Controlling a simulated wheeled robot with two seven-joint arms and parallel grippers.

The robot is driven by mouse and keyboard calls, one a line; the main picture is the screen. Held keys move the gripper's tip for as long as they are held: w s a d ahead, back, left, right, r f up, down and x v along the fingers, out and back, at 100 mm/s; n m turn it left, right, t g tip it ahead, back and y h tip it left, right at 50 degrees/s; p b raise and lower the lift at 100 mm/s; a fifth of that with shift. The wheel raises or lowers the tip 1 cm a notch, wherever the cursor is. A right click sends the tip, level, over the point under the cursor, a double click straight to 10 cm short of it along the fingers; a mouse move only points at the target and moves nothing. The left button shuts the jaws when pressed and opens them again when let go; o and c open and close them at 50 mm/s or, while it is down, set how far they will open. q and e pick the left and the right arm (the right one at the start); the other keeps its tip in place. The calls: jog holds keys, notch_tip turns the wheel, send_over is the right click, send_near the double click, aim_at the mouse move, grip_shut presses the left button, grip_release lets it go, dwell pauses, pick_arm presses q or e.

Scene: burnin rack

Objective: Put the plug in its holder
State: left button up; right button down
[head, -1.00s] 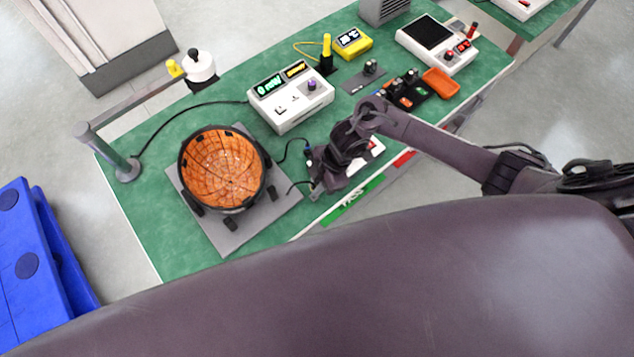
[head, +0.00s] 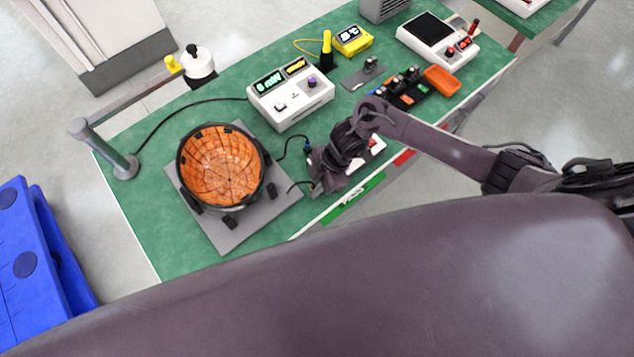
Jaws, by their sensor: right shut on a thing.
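My right gripper (head: 316,170) is low over the front part of the green bench, just right of the round orange-lined fixture. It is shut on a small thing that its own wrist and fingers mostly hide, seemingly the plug. A dark cable runs from the fixture to a small blue-and-black connector (head: 308,148) at the gripper's far side. Another short dark cable reaches the gripper's near side. I cannot tell which of these ends is the plug, and I cannot make out its holder for certain. My left gripper is not in view.
The round fixture (head: 181,165) stands on a grey plate (head: 235,239). Behind the gripper is a white instrument (head: 291,104) with lit displays. A grey post (head: 122,163) stands at the left edge. An orange tray (head: 441,81) and a white tester (head: 437,43) are farther right.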

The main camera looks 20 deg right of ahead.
jog(key=shift+f, duration=0.4)
jog(key=c, duration=1.4)
grip_release()
jog(key=shift+o, duration=0.2)
jog(key=b+v, duration=0.1)
jog(key=v, duration=0.6)
jog(key=shift+r, duration=0.4)
jog(key=shift+d, duration=0.1)
